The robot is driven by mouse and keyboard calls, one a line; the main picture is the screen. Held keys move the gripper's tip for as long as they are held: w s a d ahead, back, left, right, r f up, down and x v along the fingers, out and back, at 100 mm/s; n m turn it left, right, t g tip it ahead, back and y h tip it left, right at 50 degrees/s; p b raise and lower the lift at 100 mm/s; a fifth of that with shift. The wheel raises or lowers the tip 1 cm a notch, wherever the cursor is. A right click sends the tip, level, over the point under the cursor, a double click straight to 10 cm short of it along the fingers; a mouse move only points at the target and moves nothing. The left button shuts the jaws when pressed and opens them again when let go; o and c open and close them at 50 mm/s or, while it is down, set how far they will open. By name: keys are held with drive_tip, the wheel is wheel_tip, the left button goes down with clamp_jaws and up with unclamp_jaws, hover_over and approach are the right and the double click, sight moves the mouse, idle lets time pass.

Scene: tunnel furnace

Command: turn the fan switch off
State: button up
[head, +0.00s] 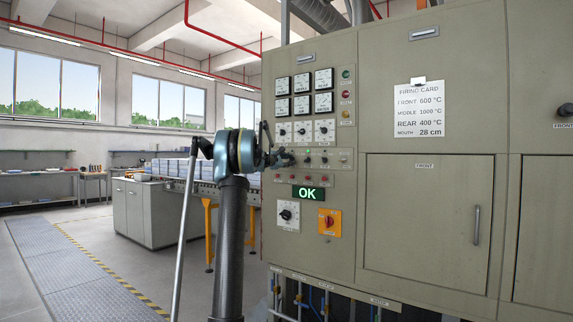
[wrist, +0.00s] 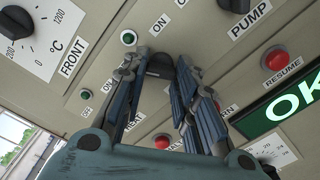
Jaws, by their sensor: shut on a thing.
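My gripper (wrist: 157,72) is at the control panel (wrist: 105,22), with its two fingers on either side of a dark switch knob (wrist: 160,64), taken to be the fan switch. It is shut on this knob. The fingers hide the knob's lower part, and no fan label can be read, so its setting cannot be told. ON labels show above it. In the head view my gripper (head: 284,158) reaches the left end of the row of small switches on the furnace front, covering the knob there.
The pump switch (wrist: 235,4) is to the right, and a red resume button (wrist: 275,58) lies beyond it. A green OK display (head: 308,193) hangs below the switch row. An orange plate with a red switch (head: 329,223) is lower down. Open floor (head: 95,255) lies left.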

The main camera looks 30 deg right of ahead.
drive_tip(key=shift+f+n, duration=0.1)
drive_tip(key=shift+n, duration=0.4)
drive_tip(key=o, duration=0.8)
drive_tip(key=shift+w, duration=0.1)
drive_tip(key=shift+c, duration=0.2)
drive_tip(key=shift+a, duration=0.1)
drive_tip(key=v, duration=1.2)
drive_tip(key=shift+f, duration=0.1)
